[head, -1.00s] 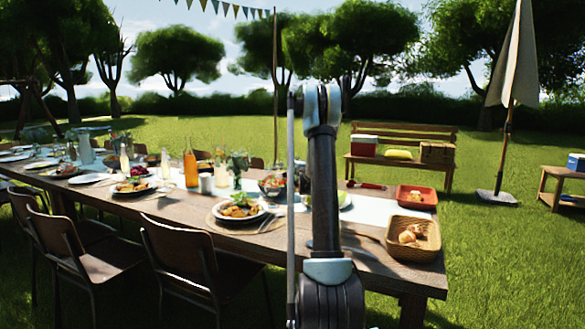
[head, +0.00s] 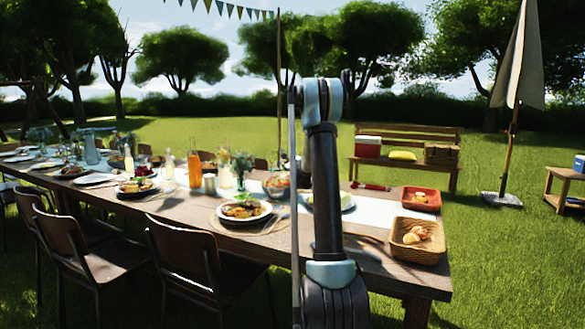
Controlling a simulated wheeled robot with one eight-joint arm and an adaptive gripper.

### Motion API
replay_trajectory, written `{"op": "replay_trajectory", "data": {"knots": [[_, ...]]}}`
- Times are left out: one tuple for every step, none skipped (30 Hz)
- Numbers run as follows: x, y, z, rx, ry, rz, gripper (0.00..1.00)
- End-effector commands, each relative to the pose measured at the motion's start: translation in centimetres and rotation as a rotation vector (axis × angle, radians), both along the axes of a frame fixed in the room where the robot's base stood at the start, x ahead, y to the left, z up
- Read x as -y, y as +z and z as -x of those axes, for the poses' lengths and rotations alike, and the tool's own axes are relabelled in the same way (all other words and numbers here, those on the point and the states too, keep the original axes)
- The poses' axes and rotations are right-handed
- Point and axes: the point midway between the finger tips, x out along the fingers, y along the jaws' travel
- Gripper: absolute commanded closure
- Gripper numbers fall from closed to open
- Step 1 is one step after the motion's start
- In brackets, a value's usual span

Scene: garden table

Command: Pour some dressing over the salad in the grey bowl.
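A bowl with mixed green and reddish food (head: 276,187) stands on the table just left of my arm. It may be the salad bowl, but its colour is hard to tell, and my arm may hide more behind it. A bottle of orange liquid (head: 195,168) stands further left. A smaller pale-yellow bottle or jar (head: 226,178) stands between that bottle and the bowl, and another pale-yellow bottle (head: 128,160) is further along. I cannot tell which holds dressing. My arm rises across the middle of the view. My gripper is not visible.
The long wooden table (head: 265,240) carries a plate of food (head: 243,210), a bread basket (head: 417,256) and a red tray (head: 421,208). Chairs (head: 190,262) line its near side. A bench (head: 405,143) and a closed parasol (head: 518,60) stand behind on open grass.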

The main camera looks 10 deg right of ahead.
Motion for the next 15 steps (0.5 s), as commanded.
{"op": "replay_trajectory", "data": {"knots": [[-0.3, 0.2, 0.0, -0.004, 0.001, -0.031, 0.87], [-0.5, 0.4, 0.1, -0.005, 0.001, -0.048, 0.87], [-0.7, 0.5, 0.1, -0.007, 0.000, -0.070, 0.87], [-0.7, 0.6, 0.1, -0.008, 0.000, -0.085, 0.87], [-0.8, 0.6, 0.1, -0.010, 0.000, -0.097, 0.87], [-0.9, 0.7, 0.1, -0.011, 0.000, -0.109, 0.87], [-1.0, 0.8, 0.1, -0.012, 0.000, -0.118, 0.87], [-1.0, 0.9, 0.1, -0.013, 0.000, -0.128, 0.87], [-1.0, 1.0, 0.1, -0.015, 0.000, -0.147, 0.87], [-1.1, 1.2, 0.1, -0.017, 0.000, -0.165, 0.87], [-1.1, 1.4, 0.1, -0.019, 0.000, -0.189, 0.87], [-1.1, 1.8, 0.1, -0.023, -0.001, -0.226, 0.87], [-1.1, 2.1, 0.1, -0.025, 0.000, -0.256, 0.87], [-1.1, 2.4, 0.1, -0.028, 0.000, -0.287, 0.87], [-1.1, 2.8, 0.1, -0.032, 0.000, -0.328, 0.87]]}}
